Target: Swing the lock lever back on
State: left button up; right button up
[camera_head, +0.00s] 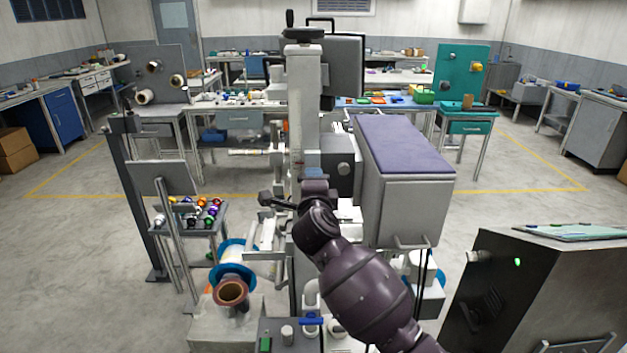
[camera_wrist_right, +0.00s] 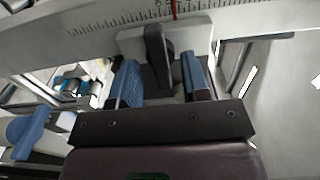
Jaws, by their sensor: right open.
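In the right wrist view a dark upright lever (camera_wrist_right: 156,48), likely the lock lever, stands in front of a pale block on a machine part with a ruled scale. My right gripper (camera_wrist_right: 160,80) is open, its two blue-padded fingers apart on either side of the lever's lower part. I cannot tell whether either pad touches it. In the head view my dark right arm reaches up from the bottom to the machine's column, with the right gripper (camera_head: 274,201) at the column's left side. The lever cannot be made out there. My left gripper is not in view.
A grey box with a purple top (camera_head: 400,145) stands right of the column. A blue-flanged reel (camera_head: 236,252) and a brown core (camera_head: 230,293) sit below left. A ruled scale (camera_wrist_right: 90,12) with a red pointer (camera_wrist_right: 174,9) runs above the lever. Open floor lies farther left.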

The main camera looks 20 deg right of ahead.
jog(key=shift+w+d, duration=0.2)
jog(key=shift+w, duration=0.45)
jog(key=c, duration=0.7)
jog(key=shift+o, duration=0.2)
